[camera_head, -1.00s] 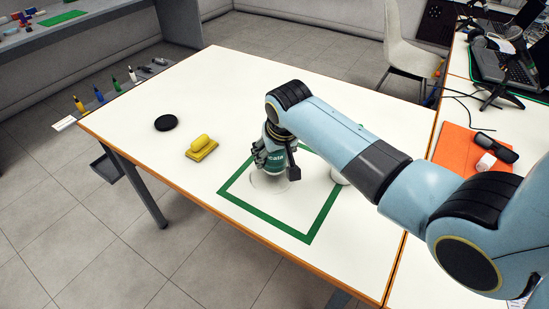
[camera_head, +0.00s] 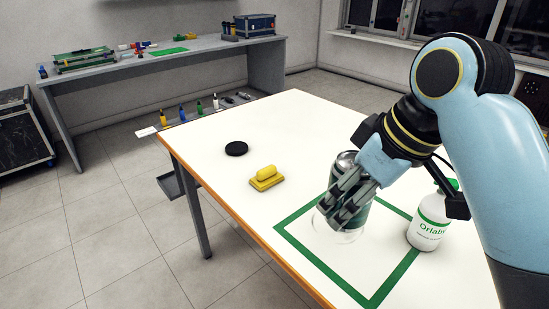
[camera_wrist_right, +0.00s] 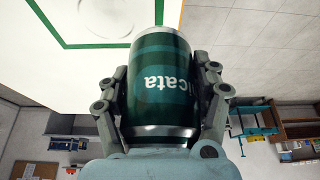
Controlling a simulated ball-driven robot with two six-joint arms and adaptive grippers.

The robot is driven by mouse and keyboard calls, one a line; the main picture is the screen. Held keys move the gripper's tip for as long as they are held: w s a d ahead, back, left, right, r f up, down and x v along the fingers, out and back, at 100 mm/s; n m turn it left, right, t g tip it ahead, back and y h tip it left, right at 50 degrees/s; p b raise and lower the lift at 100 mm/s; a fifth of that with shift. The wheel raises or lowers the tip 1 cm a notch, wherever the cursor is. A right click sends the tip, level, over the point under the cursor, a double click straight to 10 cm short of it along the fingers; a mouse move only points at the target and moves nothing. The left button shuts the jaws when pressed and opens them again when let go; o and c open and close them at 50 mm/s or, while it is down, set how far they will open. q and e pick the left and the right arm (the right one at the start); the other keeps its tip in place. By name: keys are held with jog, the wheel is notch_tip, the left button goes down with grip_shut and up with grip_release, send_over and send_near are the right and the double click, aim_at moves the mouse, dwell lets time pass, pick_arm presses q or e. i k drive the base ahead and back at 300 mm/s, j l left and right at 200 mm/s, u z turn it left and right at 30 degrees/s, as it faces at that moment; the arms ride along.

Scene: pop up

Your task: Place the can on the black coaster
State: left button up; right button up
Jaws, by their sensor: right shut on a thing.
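The can (camera_wrist_right: 160,85) is dark green with silver ends and white lettering. It fills the middle of the right wrist view, with a finger on each side. In the head view the can (camera_head: 346,163) is partly hidden behind the fingers. My right gripper (camera_head: 345,203) is shut on it, above a faint round outline on the white table, inside the green square. The black coaster (camera_head: 236,149) lies flat near the table's left edge, empty and well apart from the can. My left gripper is not in view.
A yellow block with a handle (camera_head: 266,178) sits between the coaster and the green square (camera_head: 372,302). A white bottle with green markings (camera_head: 428,222) stands right of the can. The table (camera_head: 290,122) is clear behind the coaster.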

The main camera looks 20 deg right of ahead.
aim_at(237, 146)
jog(key=i+j+z, duration=0.2)
jog(key=z, duration=0.2)
jog(key=i+j+z, duration=0.2)
jog(key=j+z, duration=0.2)
jog(key=i+j, duration=0.15)
jog(key=j, duration=0.25)
jog(key=i+j+z, duration=0.1)
jog(key=j, duration=0.35)
jog(key=i+j, duration=0.2)
jog(key=j, duration=0.2)
jog(key=i+j+z, duration=0.1)
jog(key=j, duration=0.35)
jog(key=i+j, duration=0.2)
jog(key=j, duration=0.25)
jog(key=i+j+z, duration=0.1)
jog(key=j, duration=0.35)
